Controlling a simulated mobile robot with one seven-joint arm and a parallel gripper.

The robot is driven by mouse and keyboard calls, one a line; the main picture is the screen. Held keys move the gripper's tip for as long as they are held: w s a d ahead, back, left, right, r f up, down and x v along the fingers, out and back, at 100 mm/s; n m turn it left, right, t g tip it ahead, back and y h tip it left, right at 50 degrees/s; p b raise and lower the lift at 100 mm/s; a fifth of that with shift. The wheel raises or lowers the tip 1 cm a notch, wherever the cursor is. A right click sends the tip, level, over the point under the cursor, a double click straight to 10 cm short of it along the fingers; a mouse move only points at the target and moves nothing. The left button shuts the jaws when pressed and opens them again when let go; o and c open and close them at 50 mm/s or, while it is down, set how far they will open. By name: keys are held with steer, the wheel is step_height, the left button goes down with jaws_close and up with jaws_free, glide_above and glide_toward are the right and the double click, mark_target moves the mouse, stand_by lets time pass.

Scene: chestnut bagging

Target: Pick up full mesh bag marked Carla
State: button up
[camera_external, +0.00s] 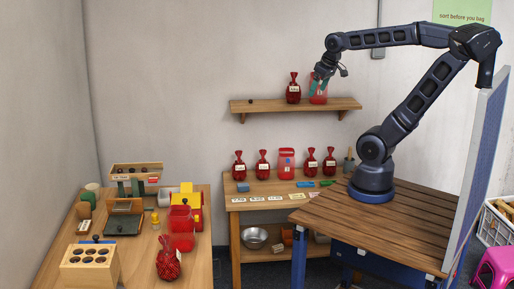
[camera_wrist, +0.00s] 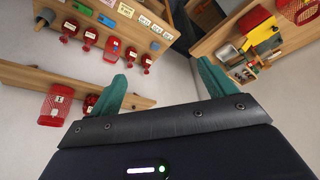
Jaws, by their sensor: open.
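Several red mesh bags with small white labels are in view; I cannot read a name on any of them. A dark full bag (camera_external: 293,90) stands on the wall shelf, beside a paler red bag (camera_external: 318,92). Both also show in the wrist view, the dark one (camera_wrist: 90,103) partly hidden and the paler one (camera_wrist: 55,106). More dark bags (camera_external: 239,165) stand on the back bench. Another full mesh bag (camera_external: 168,260) is on the left table. My gripper (camera_external: 321,82), with teal fingers, is open and empty near the paler shelf bag, partly overlapping it in the external view.
The wall shelf (camera_external: 260,105) has a small dark ball at its left end. The back bench (camera_external: 232,204) carries label cards and tools. The left table (camera_external: 140,276) is crowded with a holed wooden block, trays and a red container. The slatted table (camera_external: 400,225) beneath my arm is mostly clear.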

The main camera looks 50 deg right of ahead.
steer(key=w+a+r+n+g, duration=0.25)
steer(key=w+a+n, duration=0.45)
steer(key=w+a, duration=1.45)
steer(key=w+a+f+n, duration=0.1)
steer(key=a+f, duration=0.1)
steer(key=a, duration=0.5)
steer(key=w+a+f+n, duration=0.1)
steer(key=a+f+n, duration=0.1)
steer(key=a, duration=0.6)
steer(key=n+g+h, duration=0.2)
steer(key=n, duration=0.6)
glide_above(164, 244)
steer(key=w, duration=0.1)
step_height(164, 244, down, 27)
steer(key=shift+w+a+f, duration=0.15)
steer(key=shift+s+a+f, duration=0.15)
steer(key=shift+s+f, duration=0.1)
steer(key=shift+f, duration=0.2)
steer(key=shift+d+f, duration=0.25)
steer(key=shift+f, duration=1.45)
steer(key=shift+d+f, duration=0.3)
steer(key=shift+f, duration=1.4)
steer(key=shift+d+f, duration=0.25)
steer(key=shift+f, duration=1.45)
steer(key=c, duration=1.6)
